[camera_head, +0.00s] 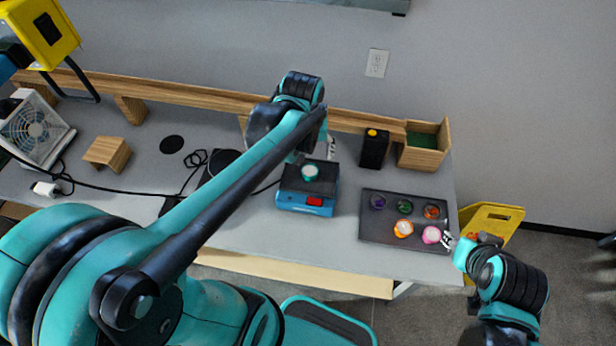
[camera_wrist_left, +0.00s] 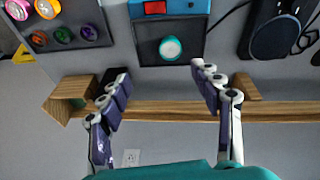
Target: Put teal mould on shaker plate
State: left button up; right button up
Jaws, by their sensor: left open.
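The teal mould (camera_head: 309,172) is a small round cup with a pale top. It sits on the dark plate of the blue shaker (camera_head: 306,203), and it also shows in the left wrist view (camera_wrist_left: 170,48). My left gripper (camera_head: 318,150) is over the back of the shaker. In the left wrist view its fingers (camera_wrist_left: 161,72) are spread wide with nothing between them, and the mould lies beyond the tips, apart from them. My right gripper (camera_head: 453,243) is at the right edge of the dark tray; its fingers are too small to read.
The dark tray (camera_head: 377,230) holds several coloured moulds, including orange (camera_head: 403,229) and pink (camera_head: 431,234) ones. A wooden rail (camera_head: 200,98) runs along the back. Cables lie left of the shaker.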

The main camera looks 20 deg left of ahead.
pick_arm(q)
jog(key=s+d+r+m+t, duration=0.1)
jog(key=s+d+m+t, duration=0.2)
jog(key=s, duration=0.7)
jog(key=shift+d+r+m+t, duration=0.2)
jog(key=shift+m+t, duration=0.5)
jog(key=shift+m, duration=0.1)
jog(key=shift+f, duration=0.15)
notch_tip(320, 180, down, 6)
jog(key=b, duration=0.6)
jog(key=shift+f, duration=0.1)
